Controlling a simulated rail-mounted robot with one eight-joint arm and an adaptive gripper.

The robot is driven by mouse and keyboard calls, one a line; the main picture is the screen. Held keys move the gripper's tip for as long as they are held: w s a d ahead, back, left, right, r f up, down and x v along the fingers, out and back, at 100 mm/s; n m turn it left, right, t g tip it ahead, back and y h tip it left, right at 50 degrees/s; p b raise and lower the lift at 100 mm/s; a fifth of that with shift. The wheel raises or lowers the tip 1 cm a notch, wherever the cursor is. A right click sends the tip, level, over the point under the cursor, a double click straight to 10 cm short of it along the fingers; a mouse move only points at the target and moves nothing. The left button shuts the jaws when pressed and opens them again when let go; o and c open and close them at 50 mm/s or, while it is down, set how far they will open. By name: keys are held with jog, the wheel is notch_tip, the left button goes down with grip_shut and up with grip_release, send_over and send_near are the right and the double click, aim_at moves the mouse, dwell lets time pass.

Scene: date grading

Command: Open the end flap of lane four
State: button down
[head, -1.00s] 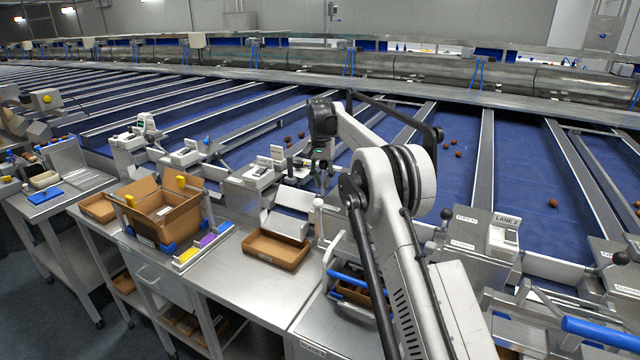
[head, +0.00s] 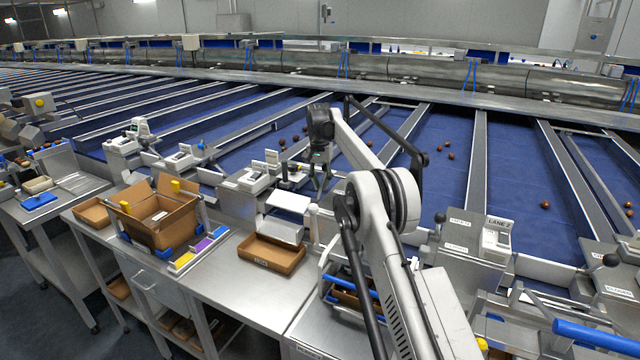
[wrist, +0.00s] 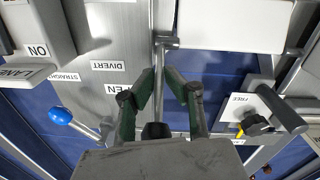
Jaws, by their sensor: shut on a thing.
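In the head view my gripper (head: 318,172) is down at a lane-end station beside a grey control box with a white label (head: 252,180). In the wrist view my gripper (wrist: 158,78) has its two green fingers closed in around a lever with a dark ball knob (wrist: 155,131). The fingers hide part of the lever. An upside-down OPEN label (wrist: 112,89), partly covered, lies beside the left finger. A white panel (wrist: 228,24) lies beyond the fingertips; I cannot tell whether it is the flap. The lane label (wrist: 22,73) is cut off, its number unreadable.
A blue-knobbed lever (wrist: 60,116) stands at the left of the wrist view, and a dark handle by a FREE label (wrist: 268,118) at the right. A brown tray (head: 270,254) and an open carton (head: 158,214) sit on the steel benches. Dates ride the blue belts.

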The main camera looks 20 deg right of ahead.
jog(key=shift+d+f, duration=0.15)
jog(key=shift+d, duration=0.25)
jog(key=c, duration=1.8)
grip_release()
jog(key=shift+d, duration=0.2)
jog(key=shift+a, duration=0.25)
